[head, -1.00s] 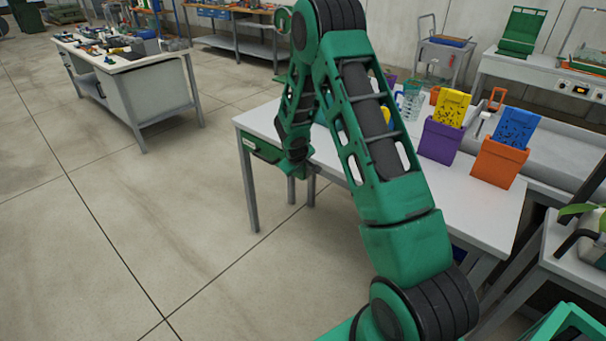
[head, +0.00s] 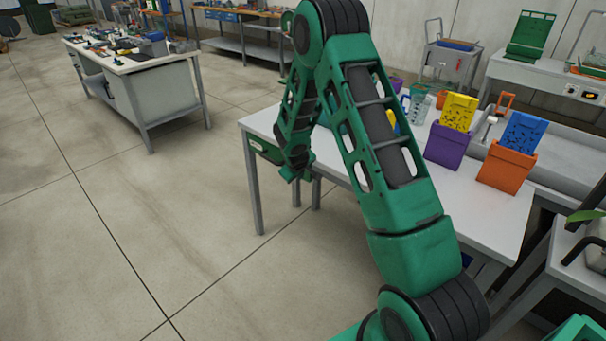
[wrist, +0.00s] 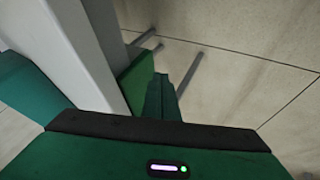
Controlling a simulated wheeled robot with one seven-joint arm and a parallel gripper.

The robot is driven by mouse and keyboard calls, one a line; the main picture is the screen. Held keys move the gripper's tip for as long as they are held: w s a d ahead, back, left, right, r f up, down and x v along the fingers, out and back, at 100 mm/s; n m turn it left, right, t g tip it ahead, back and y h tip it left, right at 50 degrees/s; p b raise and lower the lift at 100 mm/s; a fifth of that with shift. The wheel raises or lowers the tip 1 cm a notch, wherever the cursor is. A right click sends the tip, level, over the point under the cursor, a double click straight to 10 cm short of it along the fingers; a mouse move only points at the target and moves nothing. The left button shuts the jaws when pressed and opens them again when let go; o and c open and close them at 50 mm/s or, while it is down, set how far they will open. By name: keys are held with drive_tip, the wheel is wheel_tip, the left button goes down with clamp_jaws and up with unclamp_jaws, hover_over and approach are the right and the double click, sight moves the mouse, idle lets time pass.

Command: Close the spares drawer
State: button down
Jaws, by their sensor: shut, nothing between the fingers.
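The spares drawer (head: 265,150) is a green unit with a pale label under the left end of the white-topped table. In the head view it looks close to the table's edge, but my arm covers part of it and I cannot tell how far out it is. My gripper (head: 294,177) is low at the table's front edge, just right of the label. In the wrist view my shut, empty fingers (wrist: 163,98) are beside a green panel (wrist: 135,82), which looks like part of the drawer. I cannot tell whether they touch it.
The white table (head: 480,205) carries a purple bin (head: 445,146) and an orange bin (head: 505,168), with yellow and blue panels in them. A cluttered workbench (head: 150,95) stands at the far left. The floor (head: 170,220) in front of the table is clear.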

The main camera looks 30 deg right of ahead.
drive_tip(key=a+v, duration=0.1)
drive_tip(key=v, duration=0.8)
drive_tip(key=s+d+r+m+g, duration=0.25)
drive_tip(key=s+r, duration=0.45)
drive_tip(key=s, duration=0.4)
drive_tip(key=s+d+r+m+g, duration=0.1)
drive_tip(key=s+d+r+m, duration=0.4)
drive_tip(key=s, duration=0.6)
drive_tip(key=s+a+r+m+g+y, duration=0.1)
drive_tip(key=s+a+r+y, duration=0.1)
drive_tip(key=s, duration=0.9)
drive_tip(key=s+a+r+g+y, duration=0.2)
drive_tip(key=s+a+r, duration=0.1)
drive_tip(key=s, duration=0.8)
drive_tip(key=shift+s+r+m, duration=0.3)
drive_tip(key=shift+r+m, duration=0.05)
drive_tip(key=shift+r, duration=0.05)
drive_tip(key=shift+a, duration=0.1)
